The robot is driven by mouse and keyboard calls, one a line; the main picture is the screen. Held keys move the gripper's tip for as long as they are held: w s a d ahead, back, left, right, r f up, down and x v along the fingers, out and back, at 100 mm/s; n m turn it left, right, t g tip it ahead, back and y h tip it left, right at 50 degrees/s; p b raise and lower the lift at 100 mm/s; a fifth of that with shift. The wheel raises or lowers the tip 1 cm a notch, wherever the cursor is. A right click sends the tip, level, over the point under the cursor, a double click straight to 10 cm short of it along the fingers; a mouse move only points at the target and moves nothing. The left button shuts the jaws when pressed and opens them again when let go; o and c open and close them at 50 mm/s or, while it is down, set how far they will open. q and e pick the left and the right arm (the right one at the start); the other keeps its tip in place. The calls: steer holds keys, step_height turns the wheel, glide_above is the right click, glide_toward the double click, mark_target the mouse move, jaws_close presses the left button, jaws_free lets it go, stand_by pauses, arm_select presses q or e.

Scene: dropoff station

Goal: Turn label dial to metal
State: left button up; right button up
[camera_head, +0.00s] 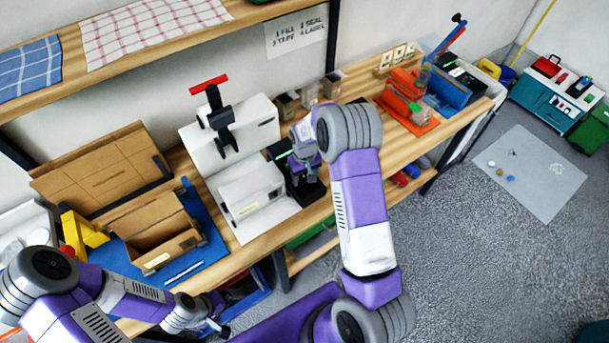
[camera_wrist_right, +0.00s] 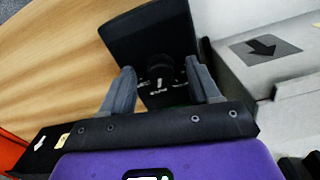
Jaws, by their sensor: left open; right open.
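The label dial (camera_wrist_right: 161,68) is a dark round knob on a black label device (camera_wrist_right: 145,35), with small white marks beside it. In the right wrist view the open fingers of my right gripper (camera_wrist_right: 160,76) stand on either side of the knob, with gaps showing. I cannot tell how deep the fingers reach or which mark the dial points to. In the head view the black device (camera_head: 312,188) is partly hidden by my right gripper (camera_head: 302,168). My left gripper (camera_head: 222,328) is open and empty near the bench's front edge.
A white machine (camera_head: 230,160) stands left of the device, close to it. An open cardboard box (camera_head: 152,228) lies on a blue mat (camera_head: 212,246) further left. An orange stand (camera_head: 408,112) is to the right. Bare wood (camera_head: 365,85) lies behind my right arm.

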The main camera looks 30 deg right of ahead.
steer(key=shift+w, duration=0.1)
steer(key=c, duration=1)
steer(key=shift+n, duration=0.5)
steer(key=shift+n+b, duration=0.6)
steer(key=n+b, duration=0.1)
steer(key=n, duration=0.1)
steer(key=shift+n, duration=0.3)
steer(key=n, duration=0.4)
steer(key=shift+n+b, duration=0.4)
steer(key=shift+n, duration=0.3)
